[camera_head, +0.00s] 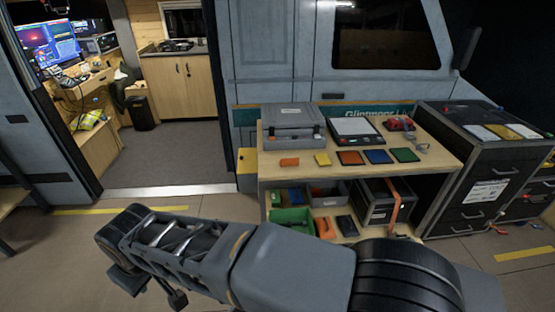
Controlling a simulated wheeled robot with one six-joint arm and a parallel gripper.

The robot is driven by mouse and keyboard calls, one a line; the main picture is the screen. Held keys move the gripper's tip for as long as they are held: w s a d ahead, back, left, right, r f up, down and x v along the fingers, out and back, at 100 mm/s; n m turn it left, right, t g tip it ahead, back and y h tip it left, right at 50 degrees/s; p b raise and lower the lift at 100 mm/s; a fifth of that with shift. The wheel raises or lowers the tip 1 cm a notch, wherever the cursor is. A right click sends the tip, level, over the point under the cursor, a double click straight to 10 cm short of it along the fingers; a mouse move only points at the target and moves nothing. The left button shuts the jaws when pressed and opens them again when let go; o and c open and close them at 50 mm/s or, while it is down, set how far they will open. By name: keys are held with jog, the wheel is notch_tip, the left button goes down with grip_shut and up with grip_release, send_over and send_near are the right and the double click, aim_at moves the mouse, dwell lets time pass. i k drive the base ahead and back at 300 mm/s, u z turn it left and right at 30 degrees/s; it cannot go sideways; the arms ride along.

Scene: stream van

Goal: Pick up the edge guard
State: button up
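I cannot tell for sure which thing is the edge guard. A small orange piece (289,162) lies near the front left of the wooden bench top (280,176), in front of a grey case, and may be it. A longer orange strip (394,203) hangs over a dark box on the shelf below and may be it too. My arm (290,262) stretches across the foreground, well short of the bench and apart from both pieces. No gripper fingers can be made out.
The bench top also holds a grey case (293,122), a tablet-like device (355,131), several coloured cards and a red tool (398,123). A dark drawer cabinet (480,180) stands at right. An open doorway and floor lie at left.

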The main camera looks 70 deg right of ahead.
aim_at(294, 162)
jog(key=z, duration=0.6)
jog(key=i, duration=1.25)
jog(key=z, duration=0.8)
